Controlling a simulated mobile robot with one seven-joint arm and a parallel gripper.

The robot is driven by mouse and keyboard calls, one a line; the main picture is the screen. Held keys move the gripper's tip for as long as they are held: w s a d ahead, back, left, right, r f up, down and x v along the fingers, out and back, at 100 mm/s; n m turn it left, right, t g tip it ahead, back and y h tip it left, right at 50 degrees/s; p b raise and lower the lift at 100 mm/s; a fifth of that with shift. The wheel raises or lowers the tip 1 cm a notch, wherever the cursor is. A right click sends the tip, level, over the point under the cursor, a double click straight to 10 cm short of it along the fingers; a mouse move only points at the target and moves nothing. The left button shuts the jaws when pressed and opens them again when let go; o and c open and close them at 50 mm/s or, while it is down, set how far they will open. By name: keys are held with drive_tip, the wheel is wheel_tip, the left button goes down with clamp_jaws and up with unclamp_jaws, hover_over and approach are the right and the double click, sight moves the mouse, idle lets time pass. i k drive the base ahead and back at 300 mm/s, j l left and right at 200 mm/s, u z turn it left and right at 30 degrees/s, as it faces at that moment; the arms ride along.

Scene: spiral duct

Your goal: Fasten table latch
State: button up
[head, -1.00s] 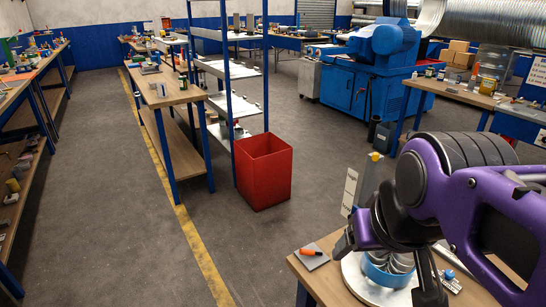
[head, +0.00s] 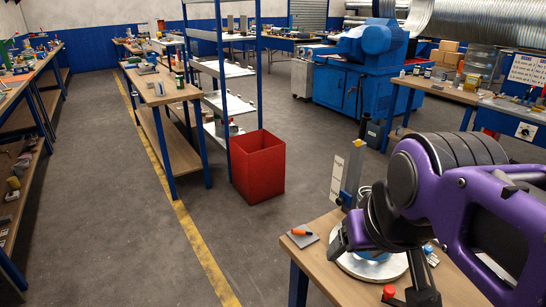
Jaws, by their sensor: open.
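My gripper (head: 384,268) is at the lower right in the head view. Its dark fingers are spread apart above a round silver disc (head: 352,267) on a wooden table. A blue part (head: 372,257) on the disc is mostly hidden behind my gripper. A small red knob (head: 389,292) stands near the front of the disc, close to the right finger. I cannot tell which part is the table latch; it may be hidden by my arm.
An upright post with a white label (head: 349,175) stands behind the disc. A red bin (head: 258,168) and shelving stand further back. The floor at left is clear.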

sight(298, 232)
drive_tip(key=k, duration=0.25)
drive_tip(key=i+j+z, duration=0.25)
drive_tip(key=i+j, duration=0.95)
drive_tip(key=j, duration=0.65)
drive_tip(key=i+j+z, duration=0.1)
drive_tip(key=j, duration=0.2)
drive_tip(key=i+j+z, duration=0.15)
drive_tip(key=j, duration=0.2)
drive_tip(key=l+u, duration=0.1)
drive_tip(key=l, duration=0.5)
drive_tip(key=k+l+u, duration=0.1)
drive_tip(key=l, duration=0.5)
